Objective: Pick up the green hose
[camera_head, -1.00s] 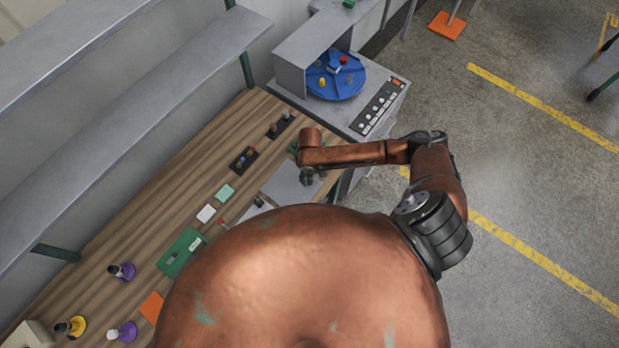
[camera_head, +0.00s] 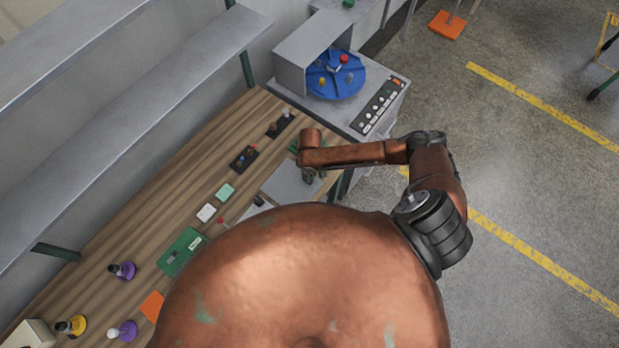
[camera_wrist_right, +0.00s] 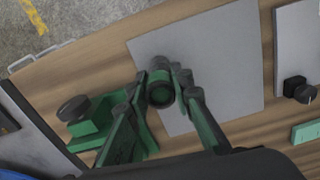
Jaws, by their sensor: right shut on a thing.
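My right gripper (camera_wrist_right: 172,88) is shut on the green hose (camera_wrist_right: 161,93), a short green cylinder with a dark grey end, seen nearly end-on between the fingertips in the right wrist view. The hose shows over a grey plate on the wooden table; its clearance from the plate cannot be told. In the head view my right gripper (camera_head: 309,175) is small and mostly hidden under my copper-coloured arm, and I cannot make out the hose there. My left gripper is not in view.
A green stand with a dark knob (camera_wrist_right: 88,118) is beside the gripper. The wooden table (camera_head: 190,170) bears several small fixtures, including a green plate (camera_head: 183,250). A machine with a blue disc (camera_head: 336,77) stands at the table's far end. Grey shelves (camera_head: 120,140) run along the left.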

